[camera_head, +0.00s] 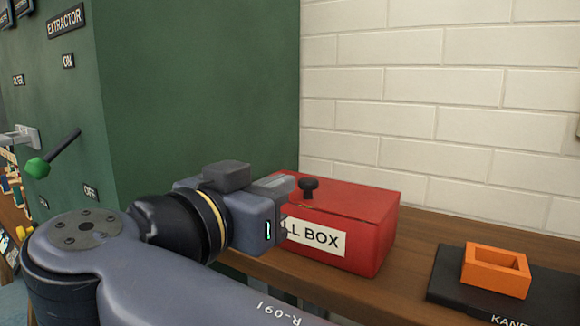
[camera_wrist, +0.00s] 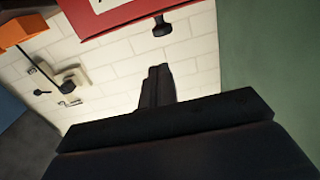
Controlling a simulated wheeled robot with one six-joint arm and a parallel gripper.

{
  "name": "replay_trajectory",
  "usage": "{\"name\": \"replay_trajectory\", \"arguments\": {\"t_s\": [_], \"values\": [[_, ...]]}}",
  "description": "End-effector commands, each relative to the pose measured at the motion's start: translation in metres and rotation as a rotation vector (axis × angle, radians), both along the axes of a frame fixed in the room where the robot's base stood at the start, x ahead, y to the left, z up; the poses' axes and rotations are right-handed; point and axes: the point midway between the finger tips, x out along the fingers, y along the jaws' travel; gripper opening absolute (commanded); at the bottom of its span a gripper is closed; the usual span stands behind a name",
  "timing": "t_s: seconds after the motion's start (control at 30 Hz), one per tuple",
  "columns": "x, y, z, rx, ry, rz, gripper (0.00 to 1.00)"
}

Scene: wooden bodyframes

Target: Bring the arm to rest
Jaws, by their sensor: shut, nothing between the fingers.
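My arm reaches across the lower left of the head view. My gripper (camera_head: 274,184) is at the left end of a red box, in front of part of the box and its label; I cannot tell whether it touches the box. In the wrist view my gripper (camera_wrist: 158,72) shows its two fingers together, with nothing between them. The red box (camera_head: 365,225) has a black knob on its lid and a white label whose visible part reads "LL BOX". The box's red side (camera_wrist: 125,15) and knob also show at the top of the wrist view.
The box stands on a wooden shelf (camera_head: 415,270) against a white brick wall (camera_head: 420,80). A dark green cabinet (camera_head: 200,90) with a green-tipped lever (camera_head: 50,155) stands at the left. An orange open block (camera_head: 495,270) sits on a black tray (camera_head: 450,285) at the right.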

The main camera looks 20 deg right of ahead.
Motion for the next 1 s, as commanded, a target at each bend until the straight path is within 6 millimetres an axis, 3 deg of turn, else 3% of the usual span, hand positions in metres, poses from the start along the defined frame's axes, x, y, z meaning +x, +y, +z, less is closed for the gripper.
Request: {"name": "replay_trajectory", "arguments": {"t_s": [0.2, 0.63, 1.0], "values": [[-0.010, 0.013, -0.005, 0.000, 0.000, 0.002, 0.00], [-0.012, 0.015, -0.007, 0.001, -0.001, -0.001, 0.00], [0.003, -0.006, 0.001, 0.002, -0.002, -0.005, 0.00]]}}
